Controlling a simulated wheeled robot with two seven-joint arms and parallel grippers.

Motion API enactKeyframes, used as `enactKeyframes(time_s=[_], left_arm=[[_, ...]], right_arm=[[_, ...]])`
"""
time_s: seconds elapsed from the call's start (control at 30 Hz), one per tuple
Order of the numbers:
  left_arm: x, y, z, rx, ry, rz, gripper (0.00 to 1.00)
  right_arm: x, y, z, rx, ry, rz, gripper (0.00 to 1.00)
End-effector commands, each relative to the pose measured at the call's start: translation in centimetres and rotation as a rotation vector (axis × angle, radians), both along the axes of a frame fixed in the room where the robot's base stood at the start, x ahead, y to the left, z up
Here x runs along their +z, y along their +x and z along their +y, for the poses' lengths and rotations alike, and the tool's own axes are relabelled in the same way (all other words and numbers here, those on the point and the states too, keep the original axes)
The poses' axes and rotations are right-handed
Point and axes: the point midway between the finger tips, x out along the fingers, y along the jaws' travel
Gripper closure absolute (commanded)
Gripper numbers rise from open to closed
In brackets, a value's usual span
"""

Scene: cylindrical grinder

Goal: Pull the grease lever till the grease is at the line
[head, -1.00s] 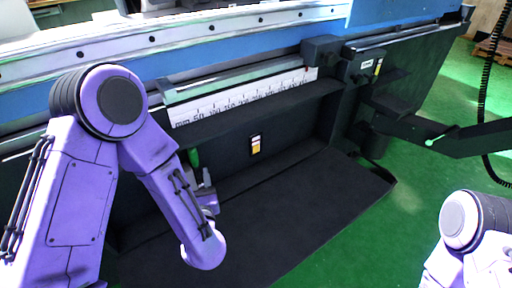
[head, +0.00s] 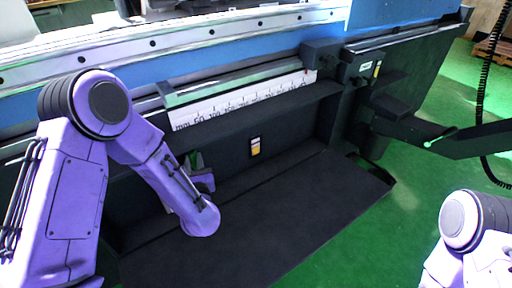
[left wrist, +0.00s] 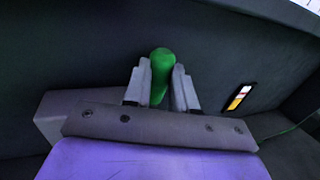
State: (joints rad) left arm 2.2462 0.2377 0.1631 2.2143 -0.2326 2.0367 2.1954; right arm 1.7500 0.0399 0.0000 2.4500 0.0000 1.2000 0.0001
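The grease lever shows as a green rounded handle in the left wrist view (left wrist: 161,72), upright between my fingers; in the head view only a small part of its green (head: 195,160) shows beside my gripper. My left gripper (left wrist: 161,75) has one finger on each side of the handle, which nearly fills the gap. I cannot tell whether both fingers press on it. The grease gauge is a small window with white and yellow on the dark front panel (head: 255,146), also in the left wrist view (left wrist: 239,97). Its line is too small to read. My right gripper is out of view.
A ruler scale (head: 240,101) runs above the dark panel. A dark flat shelf (head: 270,215) lies below it. Dark machine blocks (head: 365,68) and a dark arm with a green tip (head: 428,144) are at the right. Green floor (head: 350,240) is clear.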

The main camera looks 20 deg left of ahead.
Motion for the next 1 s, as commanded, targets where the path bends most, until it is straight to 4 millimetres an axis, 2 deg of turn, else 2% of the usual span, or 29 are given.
enactKeyframes(time_s=[0.17,0.7,1.0], left_arm=[[-0.2,-0.1,-0.1,0.000,0.004,-0.003,1.00],[-0.8,-1.2,-1.3,0.000,0.091,-0.076,1.00],[-0.5,-1.4,-1.5,0.002,0.107,-0.090,1.00]], right_arm=[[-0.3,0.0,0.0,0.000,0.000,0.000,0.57],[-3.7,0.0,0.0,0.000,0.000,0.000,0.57],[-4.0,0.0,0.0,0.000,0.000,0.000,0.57]])
